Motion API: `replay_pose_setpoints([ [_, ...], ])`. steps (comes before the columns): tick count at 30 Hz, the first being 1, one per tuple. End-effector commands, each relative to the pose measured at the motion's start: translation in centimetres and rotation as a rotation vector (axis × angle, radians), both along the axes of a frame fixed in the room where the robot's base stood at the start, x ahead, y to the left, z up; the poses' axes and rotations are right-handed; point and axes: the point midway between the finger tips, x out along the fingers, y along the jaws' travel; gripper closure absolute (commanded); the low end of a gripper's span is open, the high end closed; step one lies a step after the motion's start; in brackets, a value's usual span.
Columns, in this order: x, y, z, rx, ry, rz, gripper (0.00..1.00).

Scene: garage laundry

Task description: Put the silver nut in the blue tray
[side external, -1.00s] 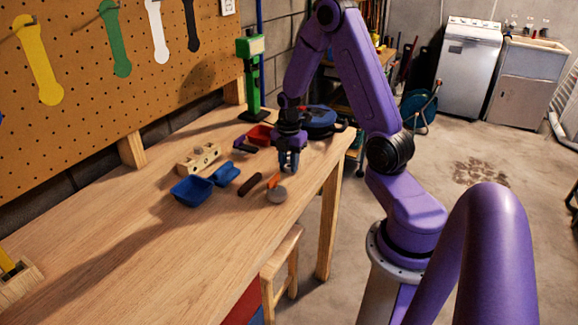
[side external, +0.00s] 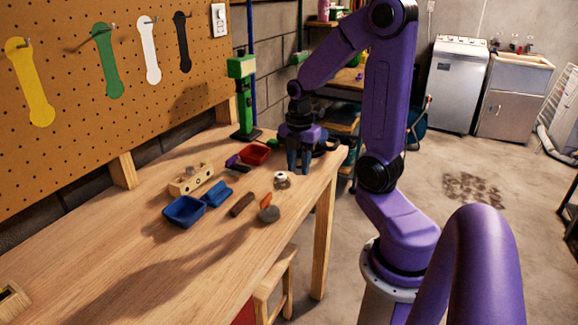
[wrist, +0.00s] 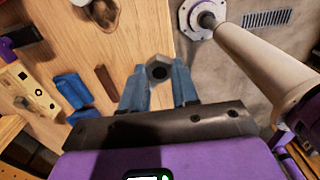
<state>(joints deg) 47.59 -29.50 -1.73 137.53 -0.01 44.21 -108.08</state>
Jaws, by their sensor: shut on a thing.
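The silver nut (wrist: 157,60), a grey hexagonal ring with a dark hole, sits between the blue fingertips of my gripper (wrist: 160,84) in the wrist view. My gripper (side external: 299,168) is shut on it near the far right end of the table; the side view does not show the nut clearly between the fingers. The blue tray (side external: 184,212) stands on the table to the left and nearer the camera, well apart from my gripper. It appears empty.
A wooden block (side external: 191,178) and a red tray (side external: 255,153) stand behind.

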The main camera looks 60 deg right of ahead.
Motion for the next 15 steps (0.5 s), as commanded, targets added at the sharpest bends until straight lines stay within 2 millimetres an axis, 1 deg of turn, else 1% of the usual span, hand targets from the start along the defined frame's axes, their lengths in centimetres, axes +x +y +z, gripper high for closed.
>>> replay_pose_setpoints([
  [1, -0.7, 0.4, 0.4, -0.002, -0.005, 0.001, 1.00],
  [6, -2.7, 1.5, 1.4, -0.001, -0.003, 0.001, 1.00],
  [10, -3.7, 2.1, 1.9, -0.001, -0.002, 0.000, 1.00],
  [15, -4.4, 2.5, 2.3, 0.000, -0.001, 0.001, 1.00],
])
